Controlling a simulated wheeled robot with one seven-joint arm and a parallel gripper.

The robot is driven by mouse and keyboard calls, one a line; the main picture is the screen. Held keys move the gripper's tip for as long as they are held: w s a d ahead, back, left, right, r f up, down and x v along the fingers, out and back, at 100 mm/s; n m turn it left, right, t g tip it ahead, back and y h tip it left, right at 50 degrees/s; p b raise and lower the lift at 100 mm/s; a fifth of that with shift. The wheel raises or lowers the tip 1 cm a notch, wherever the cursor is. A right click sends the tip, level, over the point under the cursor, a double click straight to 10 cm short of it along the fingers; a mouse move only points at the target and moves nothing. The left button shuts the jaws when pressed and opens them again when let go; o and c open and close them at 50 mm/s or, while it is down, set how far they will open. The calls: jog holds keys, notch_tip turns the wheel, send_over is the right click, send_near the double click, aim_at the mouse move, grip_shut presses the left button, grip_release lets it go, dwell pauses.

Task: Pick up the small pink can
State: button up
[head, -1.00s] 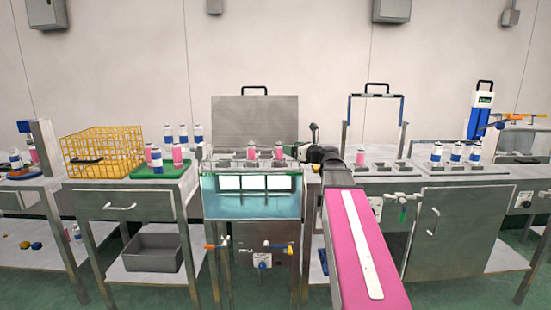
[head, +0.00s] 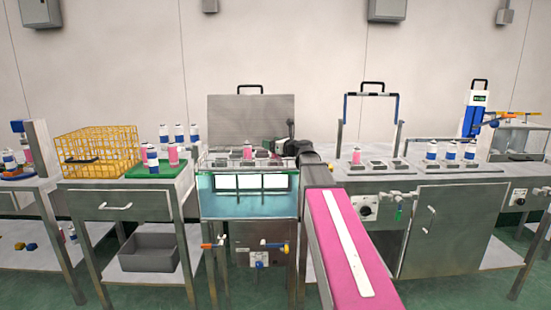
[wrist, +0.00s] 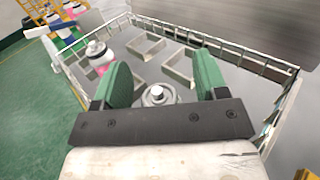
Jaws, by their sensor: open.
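In the wrist view, my gripper (wrist: 163,83) is open, with a green pad on each side of a can top (wrist: 158,95) in the wire rack. Its body is mostly hidden behind the gripper, so its colour cannot be told. Another can with a pink body (wrist: 101,66) stands just left of the left pad. In the head view, a pink can (head: 247,151) stands in the rack, left of my gripper (head: 279,148). My gripper is over the rack's right part and hides what is between its fingers.
The wire rack (wrist: 72,45) has several empty square holders. A raised metal lid (head: 250,120) stands behind it. A green tray (head: 150,171) with cans and a yellow basket (head: 98,150) are at left. More cans stand on the right bench (head: 470,181).

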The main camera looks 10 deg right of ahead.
grip_shut()
jog(key=shift+r, duration=0.1)
